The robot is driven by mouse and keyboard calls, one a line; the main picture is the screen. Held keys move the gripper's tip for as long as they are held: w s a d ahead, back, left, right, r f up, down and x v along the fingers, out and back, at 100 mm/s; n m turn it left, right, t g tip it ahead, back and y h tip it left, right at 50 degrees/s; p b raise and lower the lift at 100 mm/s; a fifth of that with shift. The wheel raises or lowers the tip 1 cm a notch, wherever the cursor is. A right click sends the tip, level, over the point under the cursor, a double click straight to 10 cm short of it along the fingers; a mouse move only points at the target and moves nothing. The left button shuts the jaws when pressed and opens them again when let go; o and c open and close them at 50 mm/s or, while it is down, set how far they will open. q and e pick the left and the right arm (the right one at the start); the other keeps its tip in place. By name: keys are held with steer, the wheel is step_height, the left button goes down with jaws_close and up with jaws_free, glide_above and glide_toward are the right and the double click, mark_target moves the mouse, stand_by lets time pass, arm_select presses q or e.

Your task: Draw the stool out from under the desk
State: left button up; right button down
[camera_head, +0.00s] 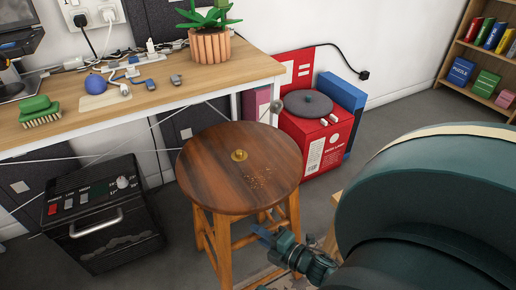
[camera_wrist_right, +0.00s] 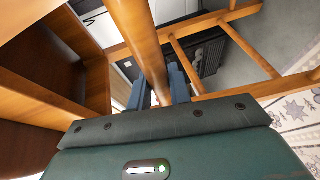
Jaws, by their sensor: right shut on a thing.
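The stool (camera_head: 225,178) has a round brown wooden seat with a brass-coloured knob on top and lighter wooden legs. It stands upright on the floor, and its whole seat shows in front of the wooden desk (camera_head: 165,92); the desktop covers none of it in the head view. My right gripper (camera_head: 264,234) is low at the stool's near right side, below seat height. In the right wrist view its blue fingers (camera_wrist_right: 160,88) are closed around a stool leg (camera_wrist_right: 143,40). The fingertips are partly hidden behind the leg. My left gripper is not seen.
A black heater-like box (camera_head: 104,215) stands left of the stool. A red box (camera_head: 312,135) with a grey disc on top stands behind it to the right, beside a blue one. A bookshelf (camera_head: 450,62) is at far right. Grey floor shows between them.

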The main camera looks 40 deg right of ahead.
steer(key=c, duration=1.3)
jaws_free()
steer(key=p+v, duration=0.3)
steer(key=v, duration=1)
steer(key=shift+s+r, duration=0.1)
